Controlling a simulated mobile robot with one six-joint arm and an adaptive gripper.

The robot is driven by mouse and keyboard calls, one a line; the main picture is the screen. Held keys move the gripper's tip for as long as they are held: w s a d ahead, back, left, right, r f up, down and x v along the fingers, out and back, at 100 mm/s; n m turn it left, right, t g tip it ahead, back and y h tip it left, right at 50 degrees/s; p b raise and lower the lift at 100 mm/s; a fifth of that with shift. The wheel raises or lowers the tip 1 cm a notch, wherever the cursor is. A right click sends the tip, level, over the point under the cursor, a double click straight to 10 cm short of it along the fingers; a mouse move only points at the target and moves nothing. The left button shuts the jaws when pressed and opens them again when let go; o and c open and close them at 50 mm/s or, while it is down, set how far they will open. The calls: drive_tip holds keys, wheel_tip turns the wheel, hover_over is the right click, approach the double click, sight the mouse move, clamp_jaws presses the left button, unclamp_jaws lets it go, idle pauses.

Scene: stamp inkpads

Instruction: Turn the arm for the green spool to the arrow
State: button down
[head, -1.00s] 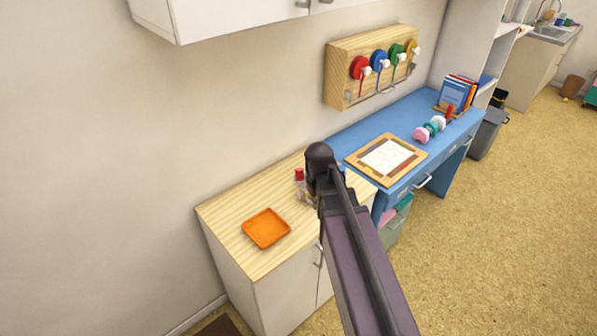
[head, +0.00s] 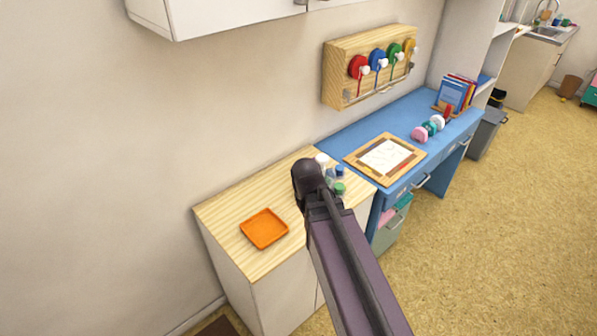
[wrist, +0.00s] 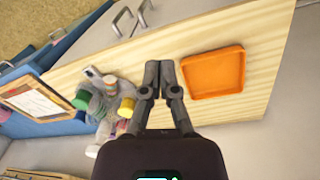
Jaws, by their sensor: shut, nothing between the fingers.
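The green spool (head: 395,52) is on a wooden wall box (head: 335,72) above the blue desk, between the blue spool (head: 377,59) and the yellow spool (head: 410,46). A white knob (head: 399,57) shows at its front, and a thin arm seems to hang below it. The arrow is too small to make out. My gripper (wrist: 159,64) is shut and empty over the wooden cabinet top, well away from the spool box. In the head view my own arm hides it.
A red spool (head: 357,67) is at the box's left end. Below is the blue desk (head: 345,135) with a framed sheet (head: 385,157). Several bottles, one with a yellow cap (wrist: 127,107), stand near my gripper. An orange tray (head: 264,228) lies on the cabinet top (head: 225,212).

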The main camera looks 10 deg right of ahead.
drive_tip(key=w+a+f+n+t+h+b, duration=0.1)
drive_tip(key=w+a+n+h+b, duration=0.2)
drive_tip(key=w+n, duration=0.7)
drive_tip(key=w+a+n+t+h+b, duration=0.2)
drive_tip(key=w+n, duration=0.8)
drive_tip(key=w, duration=0.7)
drive_tip(key=shift+w+a+f+n+h+b, duration=0.2)
drive_tip(key=shift+a+f+n+h+b, duration=0.15)
drive_tip(key=shift+a+h+b, duration=0.65)
drive_tip(key=shift+d+f, duration=0.2)
drive_tip(key=shift+d, duration=0.1)
drive_tip(key=b+x, duration=0.7)
drive_tip(key=x, duration=0.2)
drive_tip(key=shift+w+d+f, duration=0.2)
drive_tip(key=shift+d, duration=0.1)
drive_tip(key=d, duration=0.1)
drive_tip(key=w+d, duration=0.1)
drive_tip(key=shift+d+r+h, duration=0.1)
drive_tip(key=shift+d+h, duration=0.2)
drive_tip(key=shift+d, duration=0.1)
drive_tip(key=shift+w+d, duration=0.15)
drive_tip(key=shift+d, duration=0.45)
